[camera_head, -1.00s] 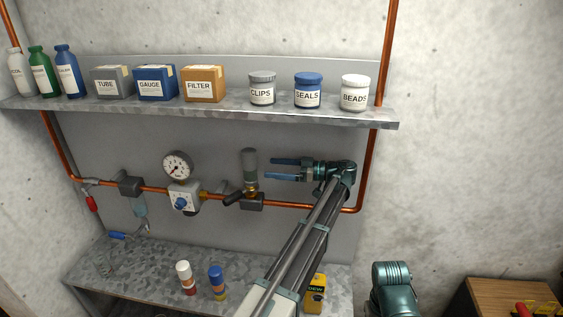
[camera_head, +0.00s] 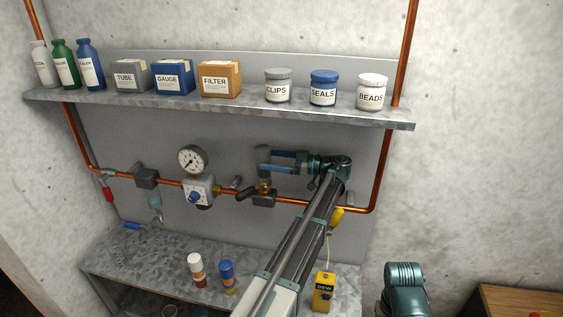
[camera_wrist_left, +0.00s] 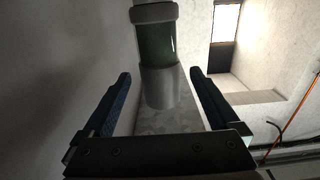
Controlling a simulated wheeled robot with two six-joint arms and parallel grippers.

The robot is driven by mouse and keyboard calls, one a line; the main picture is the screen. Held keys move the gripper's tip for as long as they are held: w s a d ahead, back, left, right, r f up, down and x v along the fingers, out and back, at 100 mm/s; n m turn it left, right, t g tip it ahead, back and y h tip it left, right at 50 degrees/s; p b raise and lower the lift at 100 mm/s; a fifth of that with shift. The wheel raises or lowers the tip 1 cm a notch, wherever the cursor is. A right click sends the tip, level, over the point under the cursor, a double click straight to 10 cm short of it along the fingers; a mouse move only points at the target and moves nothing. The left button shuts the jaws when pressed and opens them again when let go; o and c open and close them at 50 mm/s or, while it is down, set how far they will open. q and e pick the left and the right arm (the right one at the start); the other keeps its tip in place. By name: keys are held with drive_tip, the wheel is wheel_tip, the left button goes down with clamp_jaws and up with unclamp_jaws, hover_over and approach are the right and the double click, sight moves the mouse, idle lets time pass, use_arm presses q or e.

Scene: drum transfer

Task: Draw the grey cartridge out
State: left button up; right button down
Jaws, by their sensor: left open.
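The grey cartridge (camera_head: 263,151) stands upright on a brass fitting in the copper pipe line, below the shelf. My left gripper (camera_head: 265,161) reaches it from the right, with its two blue fingers pointing left and level with the cartridge. The fingertips overlap the cartridge in the head view. In the left wrist view the cartridge (camera_wrist_left: 164,90) shows as a grey cylinder with a dark green section, lying across the gap between the open fingers (camera_wrist_left: 160,76). There is visible space between it and each finger. My right gripper is not in view.
The shelf (camera_head: 220,103) with boxes and jars is above. Bottles (camera_head: 197,270) stand on the metal bench (camera_head: 150,255).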

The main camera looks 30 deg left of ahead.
sight(263, 158)
use_arm(q)
drive_tip(key=shift+x, duration=1.55)
clamp_jaws()
